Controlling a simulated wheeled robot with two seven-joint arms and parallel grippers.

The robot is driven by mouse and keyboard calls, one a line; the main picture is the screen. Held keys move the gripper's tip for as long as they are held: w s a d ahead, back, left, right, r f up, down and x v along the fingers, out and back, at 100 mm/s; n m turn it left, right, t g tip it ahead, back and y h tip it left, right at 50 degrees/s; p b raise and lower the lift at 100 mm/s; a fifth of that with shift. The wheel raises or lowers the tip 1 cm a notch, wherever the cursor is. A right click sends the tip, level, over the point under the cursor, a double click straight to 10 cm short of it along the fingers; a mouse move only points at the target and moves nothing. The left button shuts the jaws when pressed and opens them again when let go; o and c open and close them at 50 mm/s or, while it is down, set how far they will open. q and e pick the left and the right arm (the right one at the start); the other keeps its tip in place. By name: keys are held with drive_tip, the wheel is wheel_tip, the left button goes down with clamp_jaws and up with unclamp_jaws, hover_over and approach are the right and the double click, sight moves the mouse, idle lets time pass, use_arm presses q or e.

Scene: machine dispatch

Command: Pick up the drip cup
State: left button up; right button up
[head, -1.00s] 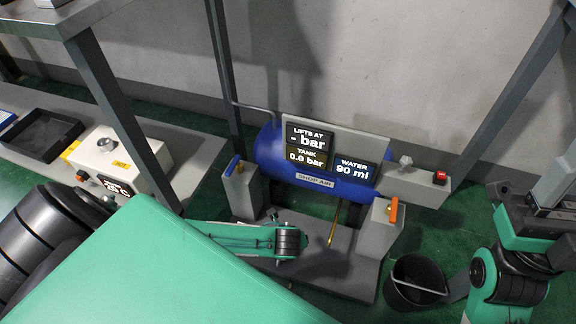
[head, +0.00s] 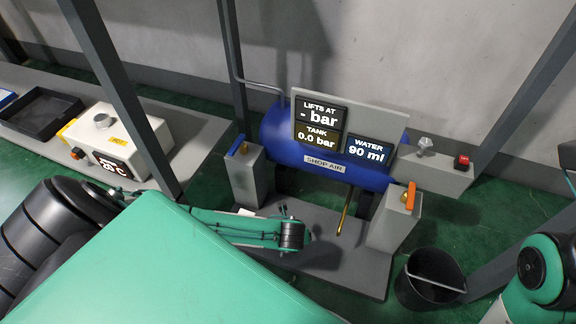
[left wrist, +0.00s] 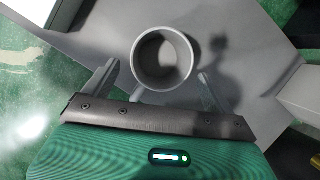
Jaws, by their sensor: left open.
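The drip cup (left wrist: 162,60) is a grey, round, open-topped cup in the left wrist view. It stands on a grey plate and I look down into its mouth. My left gripper (left wrist: 158,80) is open, with one finger on each side of the cup's near part; I cannot tell whether they touch it. In the head view my left arm reaches over the compressor's base plate (head: 352,262); I cannot make out the cup or the left fingertips there. My right gripper is out of view; only part of that arm shows at the lower right.
A blue air tank (head: 283,140) with displays stands behind. Grey posts with a blue lever (head: 236,146) and an orange lever (head: 411,195) flank the plate. A brass drain pipe (head: 344,215) slants down. A black bucket (head: 430,280) stands at right, a hot box (head: 118,140) at left.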

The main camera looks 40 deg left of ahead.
use_arm(q)
drive_tip(key=shift+b+x, duration=1.8)
drive_tip(key=shift+b, duration=0.05)
drive_tip(key=shift+b+x, duration=0.6)
drive_tip(key=shift+x, duration=0.2)
drive_tip(key=shift+s, duration=0.1)
drive_tip(key=c, duration=1.1)
